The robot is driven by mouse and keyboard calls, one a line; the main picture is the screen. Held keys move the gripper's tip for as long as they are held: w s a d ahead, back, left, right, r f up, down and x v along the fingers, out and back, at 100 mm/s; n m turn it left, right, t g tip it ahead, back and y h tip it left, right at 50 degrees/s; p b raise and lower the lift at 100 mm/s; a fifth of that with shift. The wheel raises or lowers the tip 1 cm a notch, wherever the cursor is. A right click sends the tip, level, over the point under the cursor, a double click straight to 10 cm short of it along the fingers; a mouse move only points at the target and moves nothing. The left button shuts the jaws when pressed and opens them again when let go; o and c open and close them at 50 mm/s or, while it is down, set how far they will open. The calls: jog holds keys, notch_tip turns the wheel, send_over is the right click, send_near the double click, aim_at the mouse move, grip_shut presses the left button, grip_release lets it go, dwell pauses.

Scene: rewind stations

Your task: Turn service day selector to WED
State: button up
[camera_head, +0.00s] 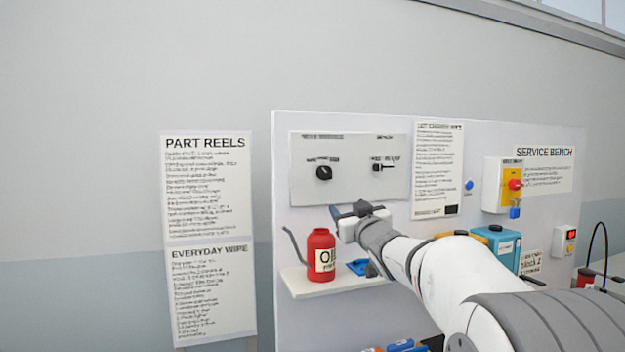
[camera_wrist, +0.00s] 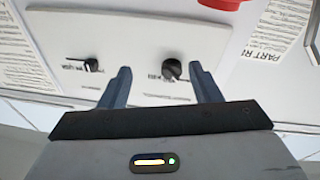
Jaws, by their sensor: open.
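A pale panel (camera_head: 350,190) on the upright board carries two controls. The left one is a round black knob (camera_head: 323,172); the right one is a smaller black control (camera_head: 380,167) with a lever-like handle. Their labels are too small to read, so I cannot tell which is the service day selector or its setting. My gripper (camera_head: 348,210) is at the panel's lower edge in the head view. In the wrist view, my gripper (camera_wrist: 160,78) is open and empty. There the panel appears upside down, with the round knob (camera_wrist: 172,69) between the fingers, nearer the right one, and the other control (camera_wrist: 91,65) left of them.
A red bottle (camera_head: 321,255) stands on a small shelf (camera_head: 335,284) below the panel, close to my gripper. A blue item (camera_head: 357,267) lies beside it. A yellow switch box (camera_head: 509,185) and a blue container (camera_head: 503,247) are at the right.

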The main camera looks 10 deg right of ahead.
aim_at(327, 175)
jog(key=w+a+r+n+y+p, duration=0.1)
jog(key=w+r, duration=0.1)
jog(key=w, duration=0.1)
jog(key=w+a+r+n+t+y+p, duration=0.1)
jog(key=w+r, duration=0.1)
jog(key=w, duration=0.1)
jog(key=w+a+r+y+p, duration=0.1)
jog(key=w+r+y, duration=0.1)
jog(key=w, duration=0.1)
jog(key=shift+a+r+n, duration=0.3)
jog(key=shift+r+n, duration=0.1)
jog(key=shift+s, duration=0.1)
